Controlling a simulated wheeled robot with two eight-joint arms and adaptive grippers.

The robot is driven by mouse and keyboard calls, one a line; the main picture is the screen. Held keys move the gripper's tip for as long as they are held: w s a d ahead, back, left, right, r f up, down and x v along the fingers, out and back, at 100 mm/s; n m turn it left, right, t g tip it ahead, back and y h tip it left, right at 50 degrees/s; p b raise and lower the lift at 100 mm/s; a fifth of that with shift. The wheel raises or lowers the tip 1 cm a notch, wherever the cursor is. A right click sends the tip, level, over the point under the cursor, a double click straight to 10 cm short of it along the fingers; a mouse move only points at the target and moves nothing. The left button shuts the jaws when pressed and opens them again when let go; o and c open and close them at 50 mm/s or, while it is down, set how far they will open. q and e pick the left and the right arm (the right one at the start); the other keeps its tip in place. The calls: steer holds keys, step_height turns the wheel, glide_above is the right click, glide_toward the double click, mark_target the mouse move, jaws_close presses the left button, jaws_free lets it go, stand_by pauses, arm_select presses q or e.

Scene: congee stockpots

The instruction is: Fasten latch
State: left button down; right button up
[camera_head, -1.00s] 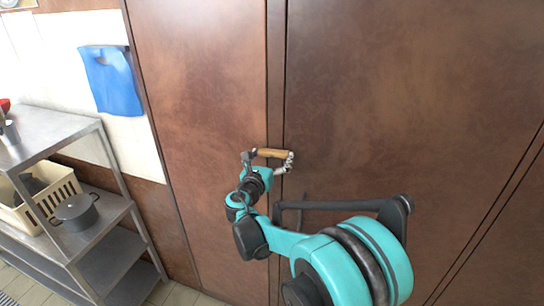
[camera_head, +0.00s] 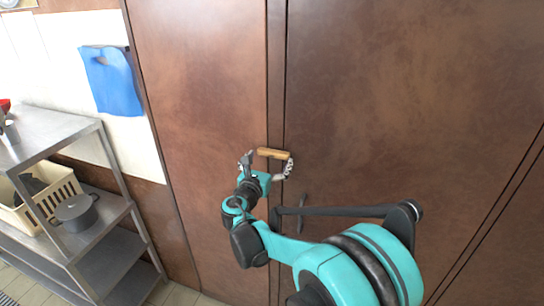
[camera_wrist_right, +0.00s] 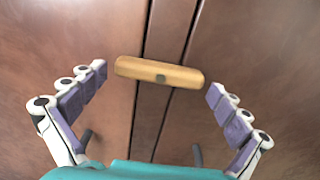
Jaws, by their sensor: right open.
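The latch (camera_head: 273,153) is a tan wooden bar lying across the seam between two brown doors. In the right wrist view the latch (camera_wrist_right: 160,72) is nearly level, tilted slightly down to the right, with a dark pin near its middle. It spans the left door (camera_head: 200,110) and the right door (camera_head: 400,100). My right gripper (camera_head: 267,163) is open, with one finger on each side of the latch. In the wrist view the open gripper's fingertips (camera_wrist_right: 158,92) stand apart from both latch ends. My left gripper is not in view.
Dark door handles show below the latch, one clearly on the right door (camera_head: 303,205). A metal shelf unit (camera_head: 110,205) at the left holds a cream crate (camera_head: 62,190) and a grey pot (camera_head: 76,212).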

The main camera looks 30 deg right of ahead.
steer(key=v, duration=1)
steer(key=shift+s, duration=0.1)
steer(key=s+f+m+g+y+b, duration=0.2)
steer(key=s+f+m+y+b, duration=0.1)
steer(key=s+f+m, duration=0.4)
steer(key=s+f+m+g+y+b, duration=0.25)
steer(key=f+m, duration=0.25)
steer(key=f, duration=0.3)
steer(key=s+a+f+m+y+b, duration=0.5)
steer(key=s+a+f+m+y, duration=0.3)
steer(key=m, duration=0.5)
steer(key=s+a+f, duration=0.2)
steer(key=s+a, duration=0.1)
steer(key=shift+a+f+m, duration=0.35)
steer(key=shift+a+m, duration=0.05)
